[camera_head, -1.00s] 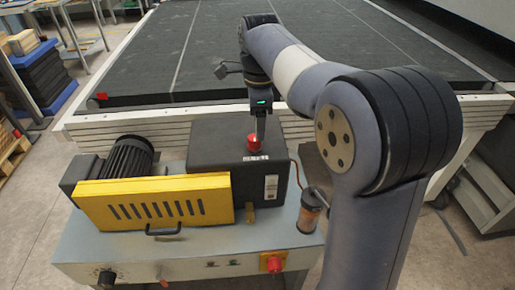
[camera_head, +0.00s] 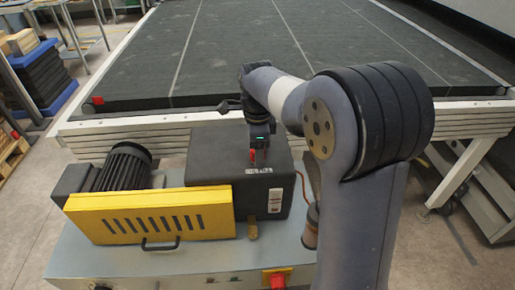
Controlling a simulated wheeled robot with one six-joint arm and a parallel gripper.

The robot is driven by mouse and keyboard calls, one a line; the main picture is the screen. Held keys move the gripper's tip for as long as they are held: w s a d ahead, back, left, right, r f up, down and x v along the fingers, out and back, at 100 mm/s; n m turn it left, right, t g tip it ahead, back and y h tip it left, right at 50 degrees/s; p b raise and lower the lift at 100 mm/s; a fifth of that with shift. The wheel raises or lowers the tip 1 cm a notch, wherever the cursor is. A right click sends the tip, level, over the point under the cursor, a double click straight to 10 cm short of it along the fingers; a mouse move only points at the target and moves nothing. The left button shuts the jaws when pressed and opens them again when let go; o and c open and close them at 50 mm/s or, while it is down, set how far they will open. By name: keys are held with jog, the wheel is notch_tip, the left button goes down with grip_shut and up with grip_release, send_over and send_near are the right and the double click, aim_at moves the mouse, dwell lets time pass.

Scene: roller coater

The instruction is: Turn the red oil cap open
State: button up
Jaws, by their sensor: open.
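The red oil cap (camera_head: 253,156) sits on top of the dark box-shaped housing (camera_head: 213,163), just behind a small white label. Only a narrow strip of its red shows; my gripper covers the rest. My gripper (camera_head: 258,160) points down at the cap from above, with its fingers at the cap's height. The jaws are open. Whether the fingers touch the cap cannot be told from this view.
A yellow guard (camera_head: 150,216) and a black ribbed motor (camera_head: 125,167) stand left of the housing. A large black-topped table (camera_head: 250,60) lies behind.

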jog(key=c, duration=1)
jog(key=shift+r, duration=0.1)
